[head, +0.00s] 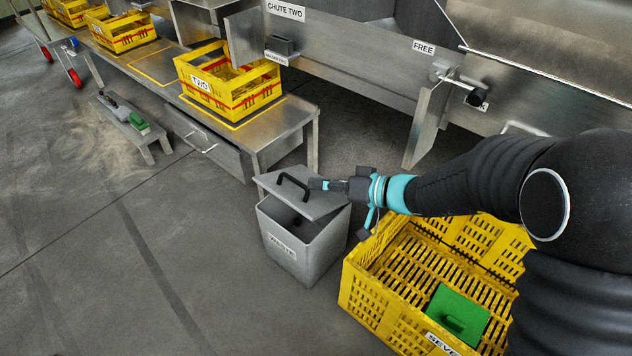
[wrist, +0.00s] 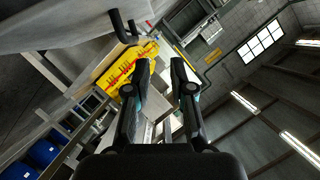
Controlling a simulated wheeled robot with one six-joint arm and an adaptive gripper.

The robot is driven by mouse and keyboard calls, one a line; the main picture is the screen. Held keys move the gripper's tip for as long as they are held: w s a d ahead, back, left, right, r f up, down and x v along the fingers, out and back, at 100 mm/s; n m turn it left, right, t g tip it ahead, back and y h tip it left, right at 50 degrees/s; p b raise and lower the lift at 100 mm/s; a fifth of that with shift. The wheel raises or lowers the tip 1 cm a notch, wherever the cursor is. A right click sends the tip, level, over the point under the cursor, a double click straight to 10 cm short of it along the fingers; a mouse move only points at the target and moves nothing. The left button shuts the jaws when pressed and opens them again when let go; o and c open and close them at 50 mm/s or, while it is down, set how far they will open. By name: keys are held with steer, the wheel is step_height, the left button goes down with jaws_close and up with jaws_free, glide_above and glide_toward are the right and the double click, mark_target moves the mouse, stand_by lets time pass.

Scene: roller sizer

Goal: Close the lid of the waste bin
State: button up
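The grey waste bin (head: 290,255) stands on the floor, labelled WASTE, in the middle of the head view. Its grey lid (head: 325,204) is tilted and partly open, with a dark gap along the left and front rim. A black handle (head: 293,184) stands on the lid; what looks like it also shows at the upper left of the wrist view (wrist: 122,25). My gripper (head: 318,184) is above the lid, just right of the handle. In the wrist view its fingers (wrist: 162,75) are apart with nothing held between them. Whether they touch the lid is unclear.
A large yellow crate (head: 352,293) with a green block (head: 458,314) in it stands right of the bin, under my arm. A metal bench (head: 290,112) bearing a yellow crate (head: 262,98) is behind. A low stool (head: 128,124) is at left. Floor left of the bin is clear.

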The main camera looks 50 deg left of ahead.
steer(key=v, duration=0.6)
steer(key=shift+w+f, duration=0.2)
steer(key=shift+w, duration=0.2)
steer(key=shift+d, duration=0.15)
stand_by(0.4)
